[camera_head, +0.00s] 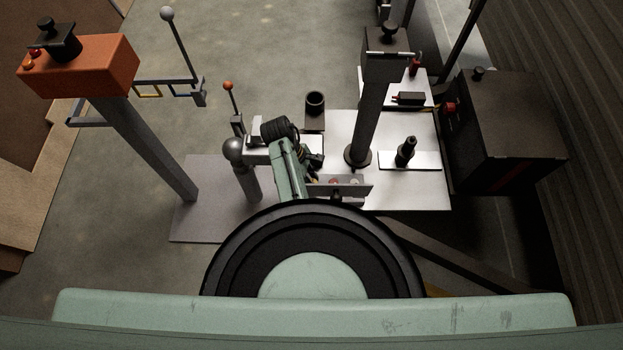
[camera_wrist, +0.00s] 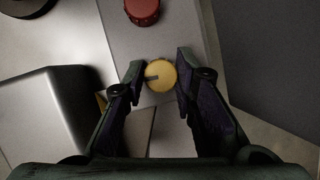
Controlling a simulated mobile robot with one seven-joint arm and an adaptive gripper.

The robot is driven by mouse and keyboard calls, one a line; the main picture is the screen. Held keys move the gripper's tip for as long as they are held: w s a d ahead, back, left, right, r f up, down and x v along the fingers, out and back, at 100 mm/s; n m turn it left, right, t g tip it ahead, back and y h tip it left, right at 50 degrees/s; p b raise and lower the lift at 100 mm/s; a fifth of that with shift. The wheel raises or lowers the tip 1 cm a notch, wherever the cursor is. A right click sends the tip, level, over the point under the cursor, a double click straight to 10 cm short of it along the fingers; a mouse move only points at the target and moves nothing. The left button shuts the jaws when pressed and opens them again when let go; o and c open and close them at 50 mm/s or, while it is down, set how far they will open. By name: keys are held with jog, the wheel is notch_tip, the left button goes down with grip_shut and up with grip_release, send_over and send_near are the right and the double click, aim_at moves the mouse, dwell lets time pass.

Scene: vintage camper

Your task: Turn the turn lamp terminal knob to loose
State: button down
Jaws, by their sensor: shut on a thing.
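A round yellow knob (camera_wrist: 162,76) with a dark pointer mark sits on a grey panel (camera_wrist: 190,25) in the wrist view. The mark points to the left. My gripper (camera_wrist: 161,78) has one fingertip on each side of this knob and is shut on it. The left fingertip is close beside the mark. A red knob (camera_wrist: 142,11) sits on the same panel, farther from my gripper. I cannot read any label that tells which knob is the turn lamp terminal. In the head view my arm hides the yellow knob.
A dark post (camera_head: 369,120) stands on the white platform (camera_head: 425,185) right of my arm. A dark box (camera_head: 515,125) is at the right. An orange control box (camera_head: 85,65) on a grey post is at the left. A ball-topped post (camera_head: 236,152) stands close left of my arm.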

jog(key=shift+a+n, duration=0.1)
jog(key=shift+n, duration=0.3)
jog(key=c, duration=1.3)
grip_release()
jog(key=shift+r, duration=0.1)
jog(key=v, duration=0.5)
jog(key=shift+r, duration=0.15)
jog(key=w+a, duration=0.1)
jog(key=a, duration=0.2)
jog(key=w+a, duration=0.1)
jog(key=a, duration=0.3)
jog(key=w+a, duration=0.1)
jog(key=a, duration=0.3)
jog(key=shift+a+f, duration=0.2)
jog(key=shift+f, duration=0.05)
